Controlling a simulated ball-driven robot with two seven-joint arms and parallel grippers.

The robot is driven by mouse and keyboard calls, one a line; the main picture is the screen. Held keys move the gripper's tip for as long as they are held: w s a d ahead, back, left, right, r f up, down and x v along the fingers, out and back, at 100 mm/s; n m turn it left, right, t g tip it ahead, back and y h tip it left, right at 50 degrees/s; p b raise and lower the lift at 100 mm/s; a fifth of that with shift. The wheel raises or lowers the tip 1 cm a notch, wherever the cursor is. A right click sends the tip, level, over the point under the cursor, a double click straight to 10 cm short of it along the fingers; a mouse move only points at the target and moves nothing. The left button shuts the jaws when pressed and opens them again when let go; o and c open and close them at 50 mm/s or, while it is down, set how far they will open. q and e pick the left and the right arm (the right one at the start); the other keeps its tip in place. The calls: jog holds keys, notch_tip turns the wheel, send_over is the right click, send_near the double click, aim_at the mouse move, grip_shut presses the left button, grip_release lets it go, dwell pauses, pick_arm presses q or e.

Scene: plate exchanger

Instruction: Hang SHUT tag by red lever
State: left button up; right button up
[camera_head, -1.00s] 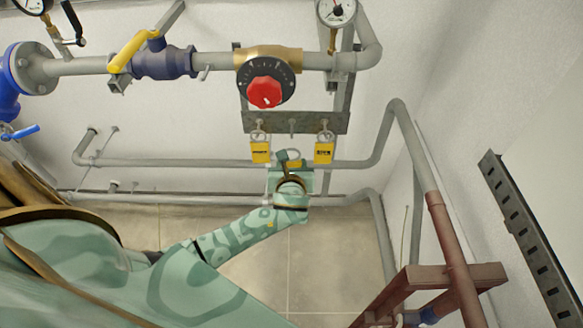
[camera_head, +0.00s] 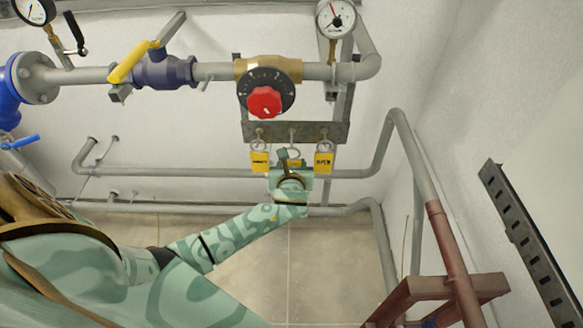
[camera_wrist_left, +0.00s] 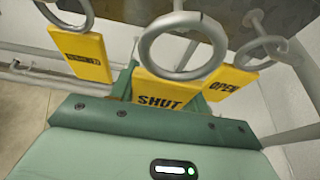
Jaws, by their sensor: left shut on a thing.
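My left gripper (camera_head: 290,166) is shut on the yellow SHUT tag (camera_wrist_left: 160,92), just below the middle of the grey peg rail (camera_head: 228,131). The SHUT tag's large ring (camera_head: 293,142) stands up in front of the rail near the middle peg (camera_head: 291,130); I cannot tell whether it is around the peg. In the head view my gripper hides most of this tag. The red part in view is a round knob (camera_head: 265,102) on a black dial, above the rail. My right gripper is not in view.
Two other yellow tags hang by rings on the rail's outer pegs, a left one (camera_head: 259,163) and a right one (camera_head: 324,162), close beside my gripper. A grey pipe (camera_head: 200,171) runs behind. A yellow lever (camera_head: 130,62) is at upper left.

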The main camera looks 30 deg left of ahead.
pick_arm(q)
jog(key=shift+w+a+b, duration=0.2)
jog(key=shift+w+a, duration=0.4)
jog(key=shift+w, duration=0.35)
jog(key=shift+w+a+b, duration=0.15)
jog(key=shift+w+a, duration=0.4)
jog(key=shift+w, duration=0.35)
jog(key=s+d+p, duration=0.4)
jog(key=s+p, duration=0.1)
jog(key=s, duration=0.2)
jog(key=shift+d+r, duration=0.15)
jog(key=shift+r, duration=0.1)
dwell(0.4)
dwell(0.4)
